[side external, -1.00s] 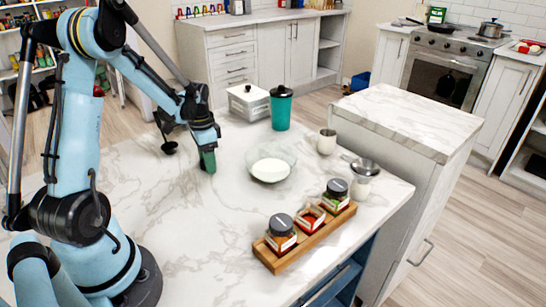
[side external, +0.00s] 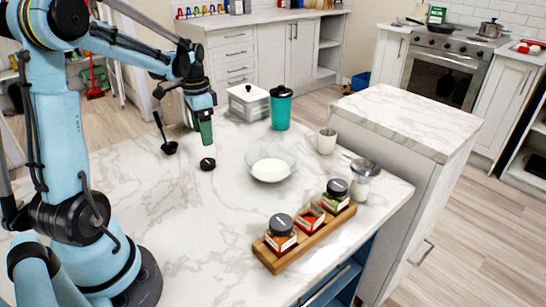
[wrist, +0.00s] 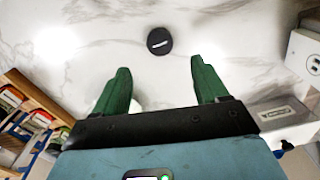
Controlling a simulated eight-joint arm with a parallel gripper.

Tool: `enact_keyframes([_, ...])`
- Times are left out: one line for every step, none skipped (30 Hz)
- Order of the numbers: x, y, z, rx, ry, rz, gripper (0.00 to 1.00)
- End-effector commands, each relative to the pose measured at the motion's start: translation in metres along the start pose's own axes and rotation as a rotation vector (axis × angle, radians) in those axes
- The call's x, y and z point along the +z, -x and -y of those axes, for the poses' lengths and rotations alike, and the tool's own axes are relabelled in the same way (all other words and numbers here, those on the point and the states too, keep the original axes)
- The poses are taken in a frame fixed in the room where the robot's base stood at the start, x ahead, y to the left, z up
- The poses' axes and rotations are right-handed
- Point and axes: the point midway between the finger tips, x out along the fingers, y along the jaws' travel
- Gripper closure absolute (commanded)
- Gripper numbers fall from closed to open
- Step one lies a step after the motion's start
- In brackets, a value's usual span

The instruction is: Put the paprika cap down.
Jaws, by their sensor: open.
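The paprika cap (side external: 208,164), a small black disc with a pale label, lies flat on the marble counter (side external: 180,215). It also shows in the wrist view (wrist: 159,41), beyond the fingertips and between their lines. My gripper (side external: 205,140) has green fingers and hangs above the cap, apart from it. In the wrist view, the fingers of my gripper (wrist: 160,82) are spread with nothing between them. The wooden rack (side external: 283,261) at the counter's front right holds spice jars; the middle jar (side external: 309,216) has no cap and shows red contents.
A glass bowl with white contents (side external: 270,165) stands right of the cap. A black ladle (side external: 169,147) lies to its left. A white box (side external: 248,103), teal canister (side external: 281,108), cup (side external: 327,142) and glass jar (side external: 362,182) stand farther off. The counter's near left is clear.

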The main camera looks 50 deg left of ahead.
Motion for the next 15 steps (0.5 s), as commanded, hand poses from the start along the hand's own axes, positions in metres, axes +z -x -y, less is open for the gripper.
enact_keyframes([0.000, 0.007, 0.000, 0.000, 0.000, 0.000, 0.27])
enact_keyframes([0.000, 0.011, 0.000, 0.000, 0.000, 0.000, 0.27])
enact_keyframes([0.000, 0.015, 0.000, 0.000, 0.000, 0.000, 0.27])
enact_keyframes([0.000, 0.018, 0.000, 0.000, 0.000, 0.000, 0.27])
enact_keyframes([0.000, 0.020, 0.000, 0.000, 0.000, 0.000, 0.27])
enact_keyframes([0.000, 0.023, 0.000, 0.000, 0.000, 0.000, 0.27])
enact_keyframes([0.000, 0.024, 0.000, 0.000, 0.000, 0.000, 0.27])
enact_keyframes([0.000, 0.026, 0.000, 0.000, 0.000, 0.000, 0.27])
enact_keyframes([-0.001, 0.027, -0.001, -0.002, 0.000, -0.002, 0.27])
enact_keyframes([-0.001, 0.029, -0.003, -0.005, 0.000, -0.005, 0.27])
enact_keyframes([-0.003, 0.030, -0.006, -0.009, 0.001, -0.009, 0.27])
enact_keyframes([-0.005, 0.033, -0.012, -0.017, 0.004, -0.017, 0.27])
enact_keyframes([-0.007, 0.035, -0.018, -0.026, 0.006, -0.027, 0.27])
enact_keyframes([-0.009, 0.037, -0.025, -0.037, 0.010, -0.039, 0.27])
enact_keyframes([-0.013, 0.040, -0.036, -0.053, 0.016, -0.059, 0.27])
